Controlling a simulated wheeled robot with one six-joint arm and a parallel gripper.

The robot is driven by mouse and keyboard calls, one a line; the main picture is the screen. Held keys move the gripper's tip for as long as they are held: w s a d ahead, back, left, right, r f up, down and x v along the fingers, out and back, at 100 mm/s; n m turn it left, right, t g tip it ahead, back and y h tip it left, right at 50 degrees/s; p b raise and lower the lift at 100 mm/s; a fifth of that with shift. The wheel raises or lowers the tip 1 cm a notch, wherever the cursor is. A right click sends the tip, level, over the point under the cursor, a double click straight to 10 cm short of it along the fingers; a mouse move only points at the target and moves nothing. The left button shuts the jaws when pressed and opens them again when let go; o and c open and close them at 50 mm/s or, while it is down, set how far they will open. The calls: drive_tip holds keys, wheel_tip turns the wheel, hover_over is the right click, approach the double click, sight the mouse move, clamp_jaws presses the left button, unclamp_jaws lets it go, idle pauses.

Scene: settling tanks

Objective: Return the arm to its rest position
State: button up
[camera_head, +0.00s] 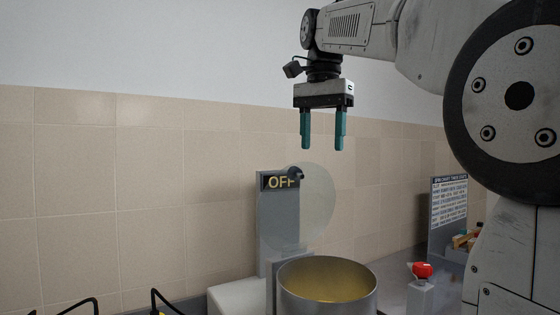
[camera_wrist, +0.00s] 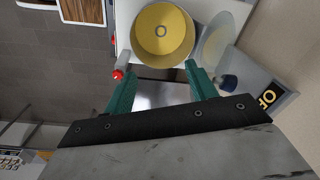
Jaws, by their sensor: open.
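My gripper (camera_head: 323,143) hangs fingers-down from the raised arm in the head view, high above the bench. Its two teal fingers are apart with nothing between them. In the wrist view my gripper (camera_wrist: 158,85) also shows its fingers spread and empty, with a grey surface seen beyond them. Below it stands a round metal pot (camera_head: 283,297) with a yellowish inside; the pot (camera_wrist: 162,35) also shows in the wrist view. My gripper touches nothing in either view.
Behind the pot is a grey post with an OFF sign (camera_head: 281,182) and a translucent disc (camera_head: 317,208). A red knob (camera_head: 422,270) on a grey block stands to the right. Farther right is a printed board (camera_head: 449,212). Tiled wall lies behind; the air around the gripper is clear.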

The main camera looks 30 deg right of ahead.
wheel_tip(320, 180, down, 14)
drive_tip(key=a+n, duration=0.3)
drive_tip(key=n, duration=0.4)
drive_tip(key=s+a+f+n, duration=0.3)
drive_tip(key=s+f, duration=0.5)
drive_tip(key=f, duration=0.3)
drive_tip(key=s+a+f+n, duration=0.3)
drive_tip(key=s+a+f, duration=0.3)
drive_tip(key=s+f, duration=0.3)
drive_tip(key=shift+s+f+n+t, duration=0.3)
drive_tip(key=shift+f+t, duration=0.1)
drive_tip(key=shift+f, duration=0.5)
